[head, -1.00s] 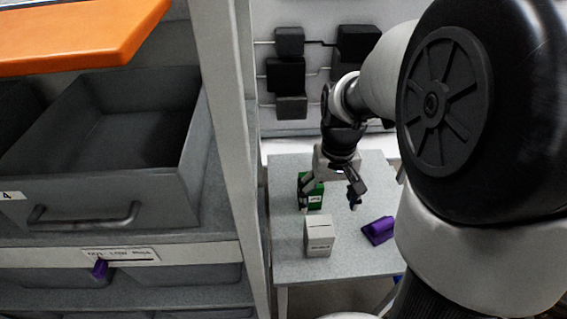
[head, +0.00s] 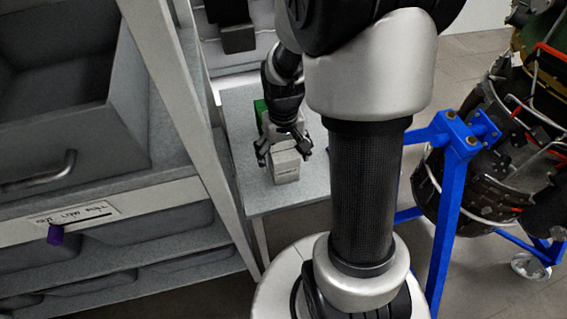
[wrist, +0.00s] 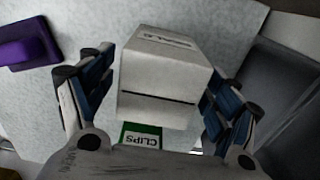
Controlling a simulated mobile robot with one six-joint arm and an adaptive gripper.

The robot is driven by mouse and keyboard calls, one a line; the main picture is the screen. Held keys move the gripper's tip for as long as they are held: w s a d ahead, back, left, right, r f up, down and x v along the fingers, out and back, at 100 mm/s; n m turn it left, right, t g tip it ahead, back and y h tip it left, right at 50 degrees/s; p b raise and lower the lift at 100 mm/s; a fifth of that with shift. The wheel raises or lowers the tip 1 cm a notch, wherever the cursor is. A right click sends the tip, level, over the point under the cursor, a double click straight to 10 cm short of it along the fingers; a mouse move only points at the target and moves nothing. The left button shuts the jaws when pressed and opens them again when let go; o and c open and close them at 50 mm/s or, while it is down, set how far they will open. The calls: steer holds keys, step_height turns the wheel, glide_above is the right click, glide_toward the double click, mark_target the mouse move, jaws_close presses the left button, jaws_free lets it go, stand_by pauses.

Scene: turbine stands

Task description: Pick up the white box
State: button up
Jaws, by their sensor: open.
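The white box (head: 285,167) stands on the small grey table (head: 305,186) in the head view. In the wrist view the white box (wrist: 160,80) fills the middle, with a dark slot line along one edge and printing on one face. My gripper (head: 285,153) is open at the box, with one finger on each side of it. In the wrist view my gripper (wrist: 150,105) shows its fingers left and right of the box, with a narrow gap visible at each side.
A green box marked CLIPS (wrist: 141,136) is close beside the white box. A purple object (wrist: 28,42) lies on the table, apart from the fingers. A grey shelf with bins (head: 110,185) stands left of the table. A blue stand (head: 447,170) with an engine is at the right.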

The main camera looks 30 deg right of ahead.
steer(key=shift+f, duration=0.3)
steer(key=shift+r, duration=0.1)
steer(key=c, duration=1.6)
